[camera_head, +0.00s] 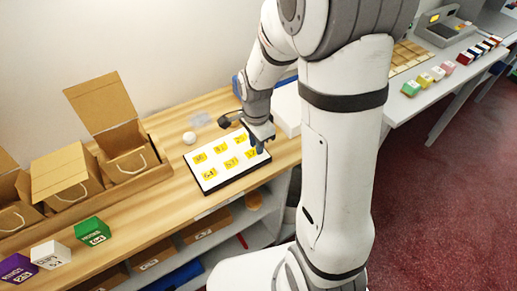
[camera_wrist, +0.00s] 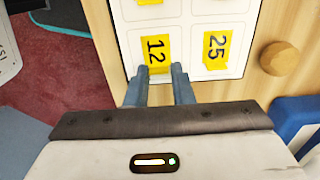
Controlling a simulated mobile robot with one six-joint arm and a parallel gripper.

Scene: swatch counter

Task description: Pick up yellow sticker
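Several yellow stickers with black numbers lie in rows on a white board with a dark edge (camera_head: 219,180); one is the front-left sticker (camera_head: 209,174). In the wrist view, the sticker marked 12 (camera_wrist: 155,50) lies just beyond my fingertips, and the sticker marked 25 (camera_wrist: 216,48) is to its right. A third yellow sticker is cut off at the top edge. My gripper (camera_wrist: 158,72) is open and empty, its two blue-grey fingers apart over the board. In the head view my gripper (camera_head: 259,147) is over the board's right end and hides part of it.
Open cardboard boxes (camera_head: 127,160) stand left on the wooden counter. Green (camera_head: 92,231), white (camera_head: 50,254) and purple (camera_head: 18,269) blocks sit at its front left. A white ball (camera_head: 189,137) lies behind the board. A round wooden knob (camera_wrist: 280,59) is beside it.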

